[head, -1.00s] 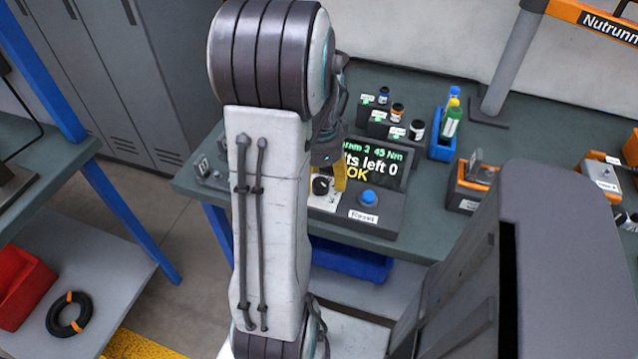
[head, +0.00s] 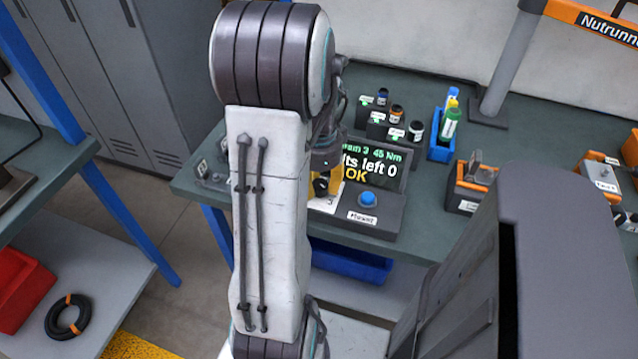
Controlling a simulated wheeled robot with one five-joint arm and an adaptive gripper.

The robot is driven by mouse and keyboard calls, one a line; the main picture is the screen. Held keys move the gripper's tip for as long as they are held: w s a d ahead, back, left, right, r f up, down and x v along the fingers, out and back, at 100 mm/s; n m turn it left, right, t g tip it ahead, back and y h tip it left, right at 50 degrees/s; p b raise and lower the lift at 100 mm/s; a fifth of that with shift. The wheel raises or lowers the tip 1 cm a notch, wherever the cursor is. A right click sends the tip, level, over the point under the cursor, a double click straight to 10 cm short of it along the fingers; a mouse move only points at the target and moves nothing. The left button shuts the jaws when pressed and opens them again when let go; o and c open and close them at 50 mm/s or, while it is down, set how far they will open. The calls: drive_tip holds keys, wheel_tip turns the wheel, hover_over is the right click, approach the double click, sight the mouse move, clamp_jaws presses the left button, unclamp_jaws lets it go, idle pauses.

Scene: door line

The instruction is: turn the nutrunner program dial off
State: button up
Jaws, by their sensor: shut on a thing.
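The nutrunner controller (head: 382,222) sits near the front edge of the bench. Its dark screen (head: 381,168) reads a program 3 at 45 Nm, "left 0" and "OK"; my arm hides the left part. The black program dial (head: 321,187) is on a white plate (head: 322,204) beside a blue button (head: 368,198). My gripper (head: 324,185), with yellow fingers, is at the dial and shut on it. My arm hides part of the gripper. Which way the dial points cannot be told.
Small bottles (head: 396,115) stand in dark holders behind the screen. A blue holder (head: 441,140) with bottles and an orange-edged box (head: 472,190) stand to the right. A grey post (head: 508,62) rises at the back. A blue bin (head: 350,260) is below the bench.

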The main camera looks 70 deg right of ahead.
drive_tip(key=c, duration=0.3)
drive_tip(key=shift+f+n, duration=0.1)
drive_tip(key=shift+n, duration=0.3)
drive_tip(key=n, duration=0.5)
drive_tip(key=shift+a+n, duration=0.1)
drive_tip(key=shift+n, duration=0.2)
drive_tip(key=n, duration=0.5)
drive_tip(key=shift+b, duration=0.3)
drive_tip(key=n, duration=0.6)
drive_tip(key=shift+s+a+f+n, duration=0.1)
drive_tip(key=shift+n, duration=0.3)
drive_tip(key=n, duration=0.5)
drive_tip(key=shift+n, duration=0.3)
